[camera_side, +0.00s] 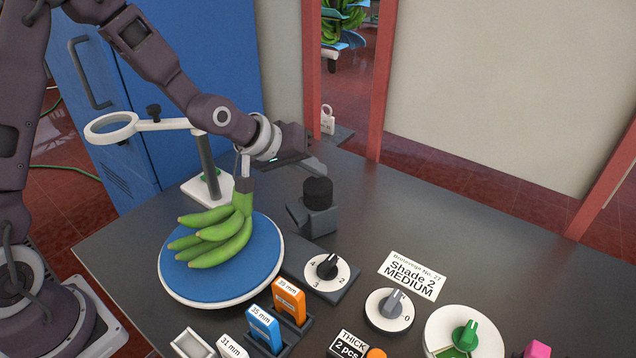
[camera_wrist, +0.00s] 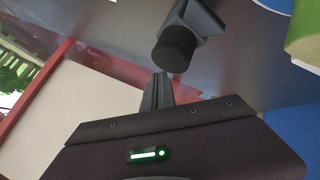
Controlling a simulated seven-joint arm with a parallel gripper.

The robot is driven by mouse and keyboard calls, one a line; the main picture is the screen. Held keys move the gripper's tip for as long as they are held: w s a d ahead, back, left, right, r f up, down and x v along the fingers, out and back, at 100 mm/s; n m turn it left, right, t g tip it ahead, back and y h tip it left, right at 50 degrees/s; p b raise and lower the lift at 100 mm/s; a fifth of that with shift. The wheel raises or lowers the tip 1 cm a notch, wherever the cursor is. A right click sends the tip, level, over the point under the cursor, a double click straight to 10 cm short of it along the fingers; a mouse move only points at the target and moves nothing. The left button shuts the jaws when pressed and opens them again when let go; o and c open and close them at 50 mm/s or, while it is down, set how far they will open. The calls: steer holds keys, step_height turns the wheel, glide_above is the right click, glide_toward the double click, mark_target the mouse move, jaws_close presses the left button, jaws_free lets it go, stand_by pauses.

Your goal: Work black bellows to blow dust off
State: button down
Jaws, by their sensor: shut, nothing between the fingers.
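The black bellows (camera_side: 318,192) is a short ribbed cylinder on a grey angled block (camera_side: 314,218), standing on the dark table right of the bananas. In the wrist view the bellows (camera_wrist: 174,50) lies just beyond my fingertips, with its grey block (camera_wrist: 203,17) behind it. My gripper (camera_side: 318,167) is shut and empty, above and slightly left of the bellows in the side view. I cannot tell the exact distance. No dust is clearly visible.
Green bananas (camera_side: 222,235) are over a round blue disc (camera_side: 235,288), close left of the bellows. A magnifier (camera_side: 112,127) on a post stands behind. Dials (camera_side: 327,271), tagged blocks (camera_side: 289,300) and a sign (camera_side: 408,277) occupy the front. The table right of the bellows is clear.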

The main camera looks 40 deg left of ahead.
mark_target(314, 185)
steer(key=shift+f, duration=0.1)
steer(key=shift+f, duration=0.3)
steer(key=shift+f, duration=1)
stand_by(0.9)
steer(key=shift+r, duration=1.4)
steer(key=shift+r, duration=2.5)
